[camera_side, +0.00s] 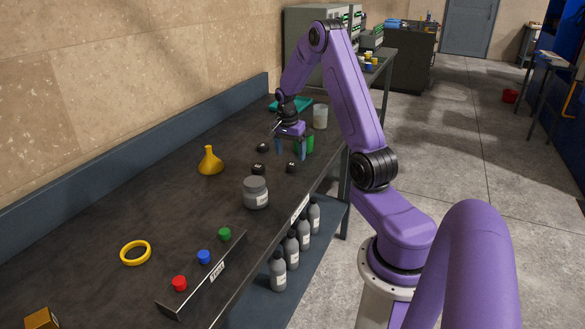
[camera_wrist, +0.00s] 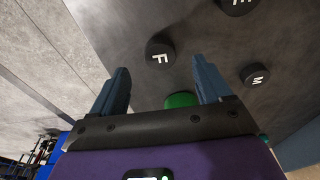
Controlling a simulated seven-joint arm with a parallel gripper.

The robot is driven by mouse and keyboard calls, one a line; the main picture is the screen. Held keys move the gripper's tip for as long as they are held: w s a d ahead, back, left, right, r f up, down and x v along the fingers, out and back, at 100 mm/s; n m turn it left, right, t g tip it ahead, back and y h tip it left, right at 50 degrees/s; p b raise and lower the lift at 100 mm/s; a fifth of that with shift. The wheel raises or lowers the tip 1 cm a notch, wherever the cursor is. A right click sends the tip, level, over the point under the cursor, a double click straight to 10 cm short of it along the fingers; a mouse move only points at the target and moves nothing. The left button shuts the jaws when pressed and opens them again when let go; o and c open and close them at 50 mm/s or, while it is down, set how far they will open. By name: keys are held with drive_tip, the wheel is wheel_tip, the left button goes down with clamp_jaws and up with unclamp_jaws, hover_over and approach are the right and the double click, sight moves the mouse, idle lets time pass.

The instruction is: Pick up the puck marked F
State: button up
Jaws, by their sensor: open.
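The puck marked F (camera_wrist: 159,55) is black with a white letter. In the wrist view it lies on the dark bench just beyond my fingertips, between their lines. By layout, it appears to be the puck nearest the bench's front edge (camera_side: 292,167) in the side view, where the letters are too small to read. My gripper (camera_side: 290,153) points down above the bench, open and empty; its blue fingers also show in the wrist view (camera_wrist: 162,70). A puck marked M (camera_wrist: 255,76) lies to the right. A third puck (camera_wrist: 238,4) is cut off at the top.
A green object (camera_wrist: 181,100) stands close behind the fingers. A rack with coloured buttons (camera_side: 202,275) is nearer the camera. The bench's left middle is mostly clear.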

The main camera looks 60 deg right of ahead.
sight(292, 164)
drive_tip(key=shift+d+f, duration=0.2)
drive_tip(key=shift+f, duration=0.65)
drive_tip(key=shift+d+f, duration=0.2)
drive_tip(key=shift+f, duration=0.6)
drive_tip(key=shift+d+f, duration=0.2)
drive_tip(key=shift+f, duration=0.65)
drive_tip(key=c, duration=1.1)
